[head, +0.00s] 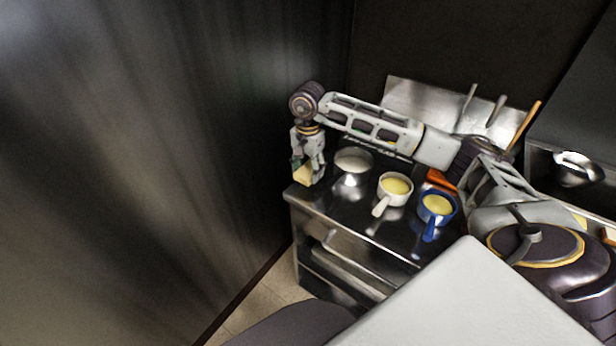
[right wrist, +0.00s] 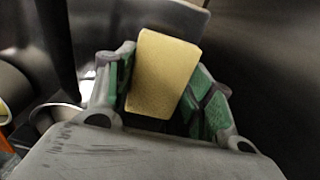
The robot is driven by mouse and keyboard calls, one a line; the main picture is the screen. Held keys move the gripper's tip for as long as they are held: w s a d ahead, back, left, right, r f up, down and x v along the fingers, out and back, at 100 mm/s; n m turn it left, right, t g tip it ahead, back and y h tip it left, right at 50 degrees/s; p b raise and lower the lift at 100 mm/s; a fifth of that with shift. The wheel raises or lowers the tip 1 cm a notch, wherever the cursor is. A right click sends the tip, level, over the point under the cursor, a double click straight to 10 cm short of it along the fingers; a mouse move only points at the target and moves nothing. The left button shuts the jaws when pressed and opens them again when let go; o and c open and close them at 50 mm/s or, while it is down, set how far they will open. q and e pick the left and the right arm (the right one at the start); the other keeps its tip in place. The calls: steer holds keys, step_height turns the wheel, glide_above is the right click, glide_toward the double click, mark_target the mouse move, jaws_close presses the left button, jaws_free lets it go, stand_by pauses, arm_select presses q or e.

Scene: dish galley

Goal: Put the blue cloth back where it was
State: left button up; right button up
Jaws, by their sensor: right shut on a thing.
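No blue cloth shows in either view. My right gripper (head: 308,170) is above the left end of the steel counter (head: 318,197). It is shut on a pale yellow block (right wrist: 162,75) that looks like a sponge. In the right wrist view the block stands between the green-padded fingers. In the head view the block (head: 302,175) shows at the fingertips, pointing down; whether it touches the counter I cannot tell. My left gripper is not in view.
A metal bowl (head: 353,161) stands right of the gripper. Farther right are a white handled cup (head: 392,200) and a blue handled cup (head: 431,220), both with yellow contents. An orange thing (head: 440,180) lies behind them, partly hidden by my arm. A dark wall (head: 150,170) rises left.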

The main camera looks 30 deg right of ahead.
mark_target(308, 171)
steer(key=shift+f, duration=1.6)
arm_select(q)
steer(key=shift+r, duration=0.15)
arm_select(e)
steer(key=shift+f, duration=0.1)
steer(key=shift+f, duration=0.15)
steer(key=o, duration=0.9)
steer(key=shift+r, duration=0.25)
step_height(308, 171, up, 10)
steer(key=shift+f+b, duration=0.1)
steer(key=shift+b, duration=0.3)
steer(key=shift+r, duration=0.7)
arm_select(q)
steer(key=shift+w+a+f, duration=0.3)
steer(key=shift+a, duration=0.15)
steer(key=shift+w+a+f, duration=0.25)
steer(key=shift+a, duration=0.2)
arm_select(e)
steer(key=shift+r, duration=0.35)
